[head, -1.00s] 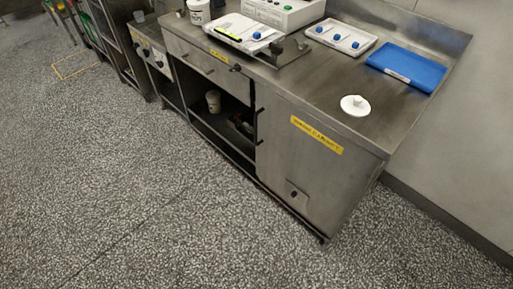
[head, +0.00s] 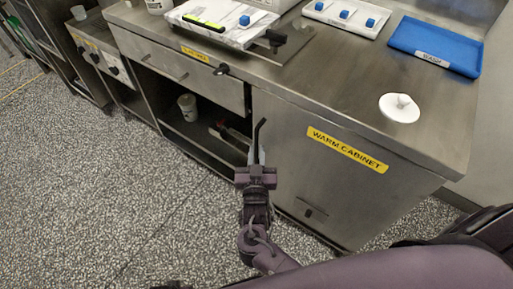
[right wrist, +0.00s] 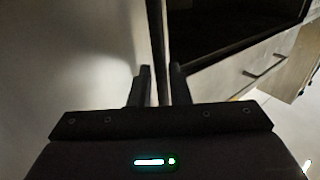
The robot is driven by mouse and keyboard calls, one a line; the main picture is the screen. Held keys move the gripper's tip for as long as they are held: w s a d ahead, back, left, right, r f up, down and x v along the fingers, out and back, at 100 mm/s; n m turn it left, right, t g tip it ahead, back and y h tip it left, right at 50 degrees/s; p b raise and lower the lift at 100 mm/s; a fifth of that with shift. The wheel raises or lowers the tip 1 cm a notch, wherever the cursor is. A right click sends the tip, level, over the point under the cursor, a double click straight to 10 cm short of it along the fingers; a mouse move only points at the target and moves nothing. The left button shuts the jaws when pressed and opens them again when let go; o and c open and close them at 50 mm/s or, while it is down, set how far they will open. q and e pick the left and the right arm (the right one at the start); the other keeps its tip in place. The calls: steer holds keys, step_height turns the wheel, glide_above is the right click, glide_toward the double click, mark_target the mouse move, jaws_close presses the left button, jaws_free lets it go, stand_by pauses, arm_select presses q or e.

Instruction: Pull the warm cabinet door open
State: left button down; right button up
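The warm cabinet door (head: 318,190) is a flat steel panel with a yellow "WARM CABINET" label (head: 347,150). It looks closed. Its dark upright handle (head: 258,135) is at the door's left edge. My right gripper (head: 256,168) is at the handle's lower part, in front of the door's left edge. In the right wrist view, the right gripper's two fingers (right wrist: 159,85) stand apart, with a narrow upright bar or edge showing between them. I cannot tell whether they touch it. My left gripper is not in view.
The counter holds a white lid (head: 400,108) and a blue tray (head: 435,47). Speckled floor (head: 80,190) in front is clear.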

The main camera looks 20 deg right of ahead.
steer(key=shift+x, duration=1.15)
steer(key=shift+c, duration=0.3)
jaws_close()
steer(key=shift+s+a, duration=0.1)
